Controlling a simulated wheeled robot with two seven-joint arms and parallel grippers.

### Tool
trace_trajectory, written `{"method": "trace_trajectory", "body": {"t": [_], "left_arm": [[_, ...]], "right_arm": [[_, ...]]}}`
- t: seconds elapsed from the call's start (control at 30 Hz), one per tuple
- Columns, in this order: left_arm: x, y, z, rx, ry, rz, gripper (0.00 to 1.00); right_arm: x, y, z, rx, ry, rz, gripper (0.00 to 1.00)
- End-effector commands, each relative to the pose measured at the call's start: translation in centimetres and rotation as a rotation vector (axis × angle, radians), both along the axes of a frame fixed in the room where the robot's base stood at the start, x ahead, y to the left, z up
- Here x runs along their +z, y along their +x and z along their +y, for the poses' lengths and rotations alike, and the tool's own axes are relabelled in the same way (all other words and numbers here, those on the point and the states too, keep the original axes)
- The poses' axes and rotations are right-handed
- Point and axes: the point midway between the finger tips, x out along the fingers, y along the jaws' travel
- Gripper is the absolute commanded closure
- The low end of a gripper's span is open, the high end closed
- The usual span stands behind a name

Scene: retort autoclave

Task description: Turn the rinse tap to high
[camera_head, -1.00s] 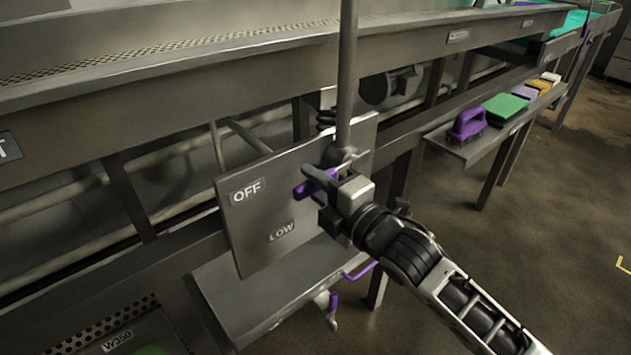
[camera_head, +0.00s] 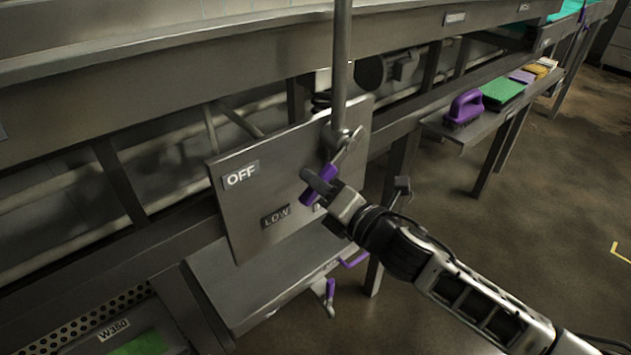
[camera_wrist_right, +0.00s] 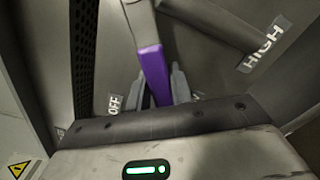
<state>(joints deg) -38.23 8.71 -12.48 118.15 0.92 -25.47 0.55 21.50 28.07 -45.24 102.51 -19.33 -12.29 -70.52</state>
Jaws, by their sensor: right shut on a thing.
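The rinse tap's lever has a purple handle (camera_head: 318,186) below the vertical pipe (camera_head: 342,70). It hangs down and slightly left from its pivot, in front of a grey plate (camera_head: 290,165). The plate bears an OFF label (camera_head: 240,175), a LOW label (camera_head: 276,216) and a third label mostly hidden behind my gripper. My right gripper (camera_head: 322,190) is shut on the purple handle. My left gripper is out of view.
A shelf (camera_head: 455,132) at right holds a purple-handled brush (camera_head: 465,108), a green pad (camera_head: 503,92) and other small items. Below the plate is a metal ledge (camera_head: 230,290) with small purple-handled levers (camera_head: 330,290). Steel rails run behind. The floor at right is clear.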

Motion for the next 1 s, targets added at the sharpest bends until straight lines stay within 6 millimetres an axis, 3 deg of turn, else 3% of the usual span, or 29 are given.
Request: {"method": "trace_trajectory", "body": {"t": [0.5,0.53,0.6,1.0], "left_arm": [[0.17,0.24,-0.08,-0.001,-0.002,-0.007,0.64],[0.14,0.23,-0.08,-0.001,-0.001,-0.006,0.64],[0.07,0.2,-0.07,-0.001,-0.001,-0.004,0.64],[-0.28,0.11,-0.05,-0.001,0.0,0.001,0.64]], "right_arm": [[-0.17,0.1,-0.16,-0.001,-0.02,-0.014,1.0],[-0.17,0.1,-0.16,-0.001,-0.02,-0.014,0.73],[-0.16,0.1,-0.16,-0.001,-0.02,-0.014,0.56],[-0.33,-0.61,-0.68,-0.002,-0.02,-0.012,0.56]]}}
